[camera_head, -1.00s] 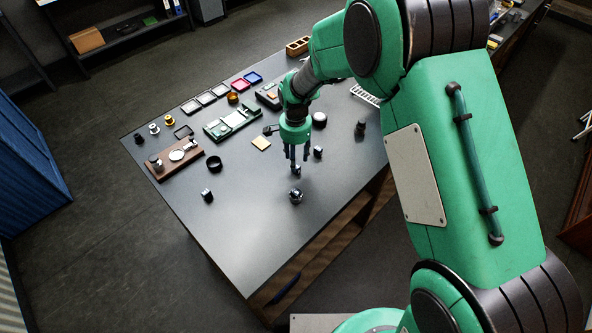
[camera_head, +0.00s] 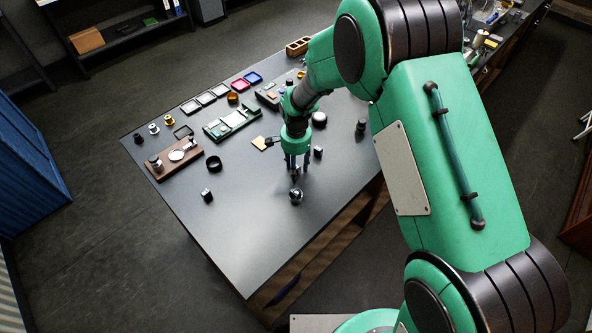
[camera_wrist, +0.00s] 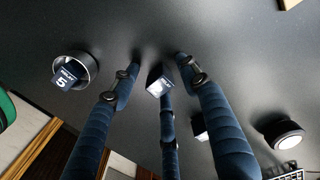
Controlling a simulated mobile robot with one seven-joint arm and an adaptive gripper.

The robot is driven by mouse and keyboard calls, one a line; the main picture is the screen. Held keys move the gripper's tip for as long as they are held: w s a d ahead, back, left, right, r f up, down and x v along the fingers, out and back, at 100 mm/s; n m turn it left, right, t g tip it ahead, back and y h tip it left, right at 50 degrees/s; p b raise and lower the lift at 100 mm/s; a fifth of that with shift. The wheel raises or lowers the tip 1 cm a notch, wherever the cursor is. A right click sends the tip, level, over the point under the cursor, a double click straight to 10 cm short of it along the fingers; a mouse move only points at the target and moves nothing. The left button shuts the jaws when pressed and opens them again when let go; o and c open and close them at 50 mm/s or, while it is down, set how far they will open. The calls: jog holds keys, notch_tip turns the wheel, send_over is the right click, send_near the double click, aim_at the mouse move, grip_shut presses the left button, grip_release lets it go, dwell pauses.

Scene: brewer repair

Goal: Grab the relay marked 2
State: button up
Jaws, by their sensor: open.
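My gripper (camera_head: 295,168) has dark blue fingers, spread open and pointing down near the table top. In the wrist view my gripper (camera_wrist: 155,65) has a small dark relay with a pale label (camera_wrist: 158,83) between its fingers; its digit is too blurred to read. A relay marked 5 (camera_wrist: 66,80) sits in a round metal cup (camera_wrist: 90,68) left of the fingers. Another relay (camera_wrist: 199,125) stands partly hidden behind a finger; in the head view a dark relay (camera_head: 318,152) stands right of my gripper. One more dark cube (camera_head: 207,195) stands far left, its marking unreadable.
The dark table (camera_head: 240,240) is clear at its front. A round white-topped piece (camera_wrist: 282,130) and a dark upright piece (camera_head: 361,126) stand right.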

jog(key=shift+c, duration=0.3)
grip_shut()
jog(key=shift+r, duration=0.45)
notch_tip(320, 180, up, 3)
jog(key=s+d, duration=0.1)
jog(key=s, duration=0.4)
jog(key=s+d, duration=0.2)
jog(key=s, duration=0.3)
jog(key=s+d+r, duration=0.1)
jog(key=s+d, duration=0.1)
jog(key=s, duration=0.3)
jog(key=shift+s+p, duration=0.15)
jog(key=shift+p, duration=0.2)
jog(key=shift+a, duration=0.1)
